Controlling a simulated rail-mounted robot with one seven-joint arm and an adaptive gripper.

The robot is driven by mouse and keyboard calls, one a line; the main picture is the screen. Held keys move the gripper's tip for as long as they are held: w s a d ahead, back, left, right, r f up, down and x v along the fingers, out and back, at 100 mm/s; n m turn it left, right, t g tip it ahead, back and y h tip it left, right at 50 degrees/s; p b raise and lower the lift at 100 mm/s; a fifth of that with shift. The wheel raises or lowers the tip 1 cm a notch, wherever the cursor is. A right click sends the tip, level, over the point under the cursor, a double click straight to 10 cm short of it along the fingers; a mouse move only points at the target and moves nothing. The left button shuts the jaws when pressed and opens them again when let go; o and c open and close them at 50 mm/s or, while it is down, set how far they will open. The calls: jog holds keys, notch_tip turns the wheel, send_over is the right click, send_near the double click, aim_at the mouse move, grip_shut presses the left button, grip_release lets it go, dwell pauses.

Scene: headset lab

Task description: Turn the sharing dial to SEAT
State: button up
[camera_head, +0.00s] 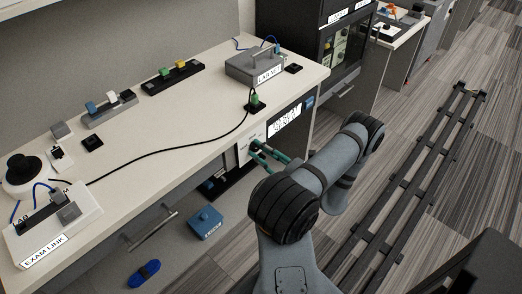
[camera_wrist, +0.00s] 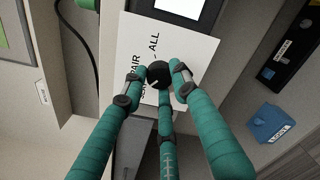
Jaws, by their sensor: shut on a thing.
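The sharing dial (camera_wrist: 158,72) is a small round black knob on a white label panel (camera_wrist: 190,47) in the wrist view. The panel reads ALL above the dial and PAIR to its left; a third label at lower left is partly covered by a finger. A pale mark on the dial points to the lower left, toward that label. My gripper (camera_wrist: 160,70), with teal fingers, is shut on the dial.
The desk top (camera_head: 175,125) holds a grey LAB NET box (camera_head: 254,66), a black cable, coloured blocks and an EXAM LINK box (camera_head: 50,228). A blue box (camera_head: 206,222) and a blue oval item (camera_head: 144,273) lie below the desk. A dark cabinet (camera_head: 330,40) stands behind.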

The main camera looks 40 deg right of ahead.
jog(key=shift+a+f+n, duration=0.2)
jog(key=shift+n, duration=0.2)
jog(key=o, duration=1.1)
jog(key=shift+d, duration=0.1)
jog(key=shift+o, duration=0.2)
jog(key=shift+r, duration=0.1)
jog(key=s+d, duration=0.1)
jog(key=s, duration=1.1)
jog(key=shift+d, duration=0.2)
jog(key=w, duration=0.4)
jog(key=w+a, duration=0.1)
jog(key=w, duration=0.7)
jog(key=shift+a, duration=0.15)
